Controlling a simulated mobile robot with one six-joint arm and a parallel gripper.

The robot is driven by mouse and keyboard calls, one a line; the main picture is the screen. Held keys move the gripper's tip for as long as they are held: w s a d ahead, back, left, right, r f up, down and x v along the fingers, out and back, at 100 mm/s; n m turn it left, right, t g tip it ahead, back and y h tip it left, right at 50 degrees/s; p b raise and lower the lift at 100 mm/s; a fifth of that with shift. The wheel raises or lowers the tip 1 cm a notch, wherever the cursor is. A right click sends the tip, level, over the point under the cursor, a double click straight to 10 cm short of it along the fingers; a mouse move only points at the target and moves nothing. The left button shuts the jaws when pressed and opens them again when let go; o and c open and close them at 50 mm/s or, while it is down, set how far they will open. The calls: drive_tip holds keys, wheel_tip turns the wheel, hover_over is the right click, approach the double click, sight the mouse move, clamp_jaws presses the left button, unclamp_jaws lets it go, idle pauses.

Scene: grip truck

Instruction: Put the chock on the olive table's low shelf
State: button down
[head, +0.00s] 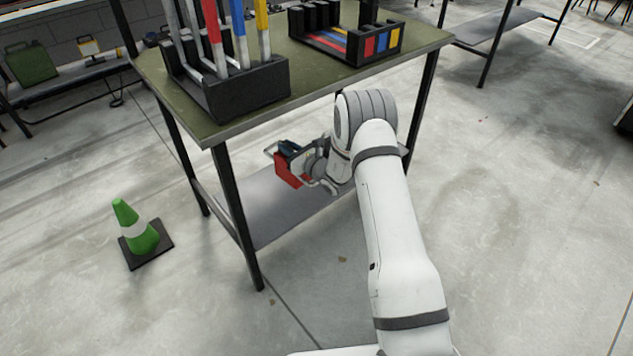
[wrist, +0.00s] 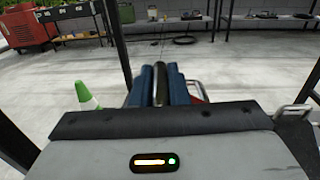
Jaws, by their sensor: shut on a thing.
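The olive table (head: 325,80) has a grey low shelf (head: 285,215) below its top. My gripper (head: 291,152) reaches in between the top and the shelf. It is shut on the chock (head: 288,171), which looks red, and holds it over the shelf; whether it touches the shelf is hard to tell. In the wrist view the blue fingers of my gripper (wrist: 165,83) close on a dark part. A small piece of the red chock (wrist: 204,93) shows beyond them at the right; the rest is hidden by my gripper.
Dark racks with coloured bars (head: 235,90) and coloured blocks (head: 350,45) stand on the table top. A green and white cone (head: 138,231) stands on the floor left of the table. A table leg (head: 238,215) is near the shelf.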

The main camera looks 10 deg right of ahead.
drive_tip(key=w+a+f+m+t+h+b, duration=0.1)
drive_tip(key=w+a+f+b, duration=0.3)
drive_tip(key=a+f+b, duration=0.55)
wheel_tip(320, 180, down, 9)
drive_tip(key=a+b, duration=0.1)
drive_tip(key=b, duration=0.2)
drive_tip(key=shift+b, duration=0.35)
drive_tip(key=c, duration=1.4)
unclamp_jaws()
drive_tip(key=shift+s+f, duration=0.1)
